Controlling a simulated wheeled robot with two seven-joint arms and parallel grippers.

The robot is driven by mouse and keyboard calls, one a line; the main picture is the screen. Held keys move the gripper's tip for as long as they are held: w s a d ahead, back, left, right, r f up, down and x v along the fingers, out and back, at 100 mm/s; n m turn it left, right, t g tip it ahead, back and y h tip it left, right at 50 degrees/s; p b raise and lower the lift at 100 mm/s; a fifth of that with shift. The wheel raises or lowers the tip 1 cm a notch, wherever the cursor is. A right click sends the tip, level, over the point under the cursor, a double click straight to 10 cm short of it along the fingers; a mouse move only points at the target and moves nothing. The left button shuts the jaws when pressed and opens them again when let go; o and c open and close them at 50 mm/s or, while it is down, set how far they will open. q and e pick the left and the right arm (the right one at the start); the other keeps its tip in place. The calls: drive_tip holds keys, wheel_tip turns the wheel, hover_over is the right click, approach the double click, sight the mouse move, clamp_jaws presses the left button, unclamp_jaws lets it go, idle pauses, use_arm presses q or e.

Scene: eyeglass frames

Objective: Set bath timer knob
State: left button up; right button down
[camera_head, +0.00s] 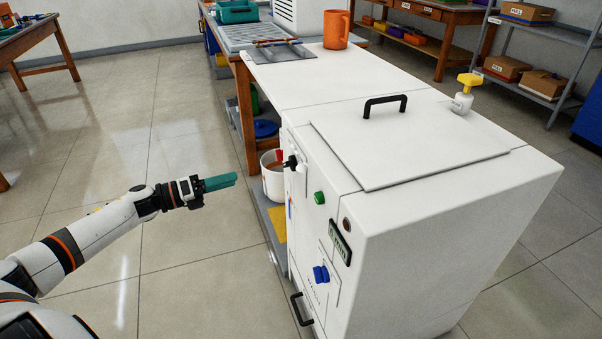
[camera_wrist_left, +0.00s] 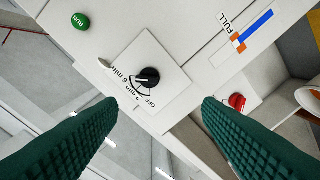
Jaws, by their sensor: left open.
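The bath timer knob is a round black knob (camera_wrist_left: 148,78) with a white pointer line. It sits on a square white plate (camera_wrist_left: 172,62) printed with OFF and minute marks. My left gripper (camera_head: 222,182) is open and empty, with teal ridged fingers. It is to the left of the knob and apart from it. In the left wrist view the knob shows beyond the gap between the fingers (camera_wrist_left: 140,112). My right gripper is not in view.
A blue knob (camera_head: 321,274) sits lower on the front. A white bucket (camera_head: 271,178) stands behind. The floor at left is clear.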

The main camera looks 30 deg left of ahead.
sight(284, 165)
use_arm(q)
drive_tip(key=w+d, duration=0.2)
drive_tip(key=w, duration=0.1)
drive_tip(key=w+d+r+m+b, duration=0.1)
drive_tip(key=w+d, duration=0.2)
drive_tip(key=w+d+m+h, duration=0.1)
drive_tip(key=w+d, duration=0.1)
drive_tip(key=d, duration=0.1)
drive_tip(key=shift+w+d+r+g, duration=0.2)
drive_tip(key=shift+w+r+g, duration=0.05)
drive_tip(key=shift+w+g, duration=0.15)
drive_tip(key=shift+w+d, duration=0.4)
drive_tip(key=shift+w, duration=0.1)
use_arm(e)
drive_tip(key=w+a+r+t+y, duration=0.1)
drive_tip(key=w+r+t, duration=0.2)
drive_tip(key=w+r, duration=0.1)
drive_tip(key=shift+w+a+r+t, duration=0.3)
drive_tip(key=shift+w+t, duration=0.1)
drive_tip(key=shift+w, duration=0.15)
use_arm(q)
drive_tip(key=shift+c, duration=0.3)
drive_tip(key=c, duration=0.9)
